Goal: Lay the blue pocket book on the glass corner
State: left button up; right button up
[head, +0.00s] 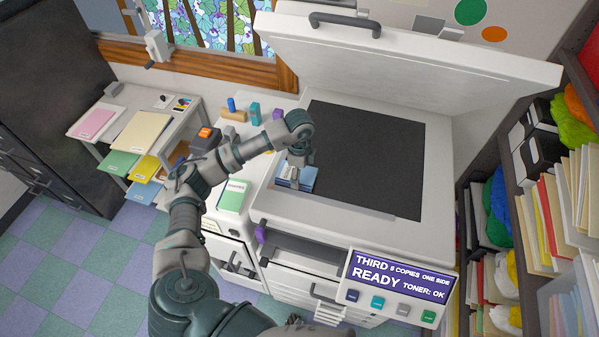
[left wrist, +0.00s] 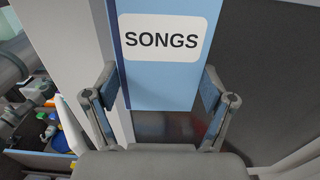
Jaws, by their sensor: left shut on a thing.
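The blue pocket book (head: 308,184) is light blue, at the front left corner of the dark copier glass (head: 370,160). In the left wrist view the blue book (left wrist: 160,85) shows a white label reading SONGS. My left gripper (head: 296,172) is shut on the book from above, with one finger at each side of it in the left wrist view. I cannot tell whether the book touches the glass or is a little above it. My right gripper is not in view.
The copier lid (head: 410,55) stands open behind the glass. The control panel (head: 400,285) is at the front right. A green-and-white booklet (head: 233,196) and small items lie left of the glass. Shelves of folders (head: 545,220) stand at right. Most of the glass is clear.

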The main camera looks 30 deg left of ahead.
pick_arm(q)
jog(key=shift+f, duration=0.35)
jog(key=o, duration=1)
jog(key=shift+o, duration=0.5)
notch_tip(320, 180, up, 12)
jog(key=shift+f, duration=0.1)
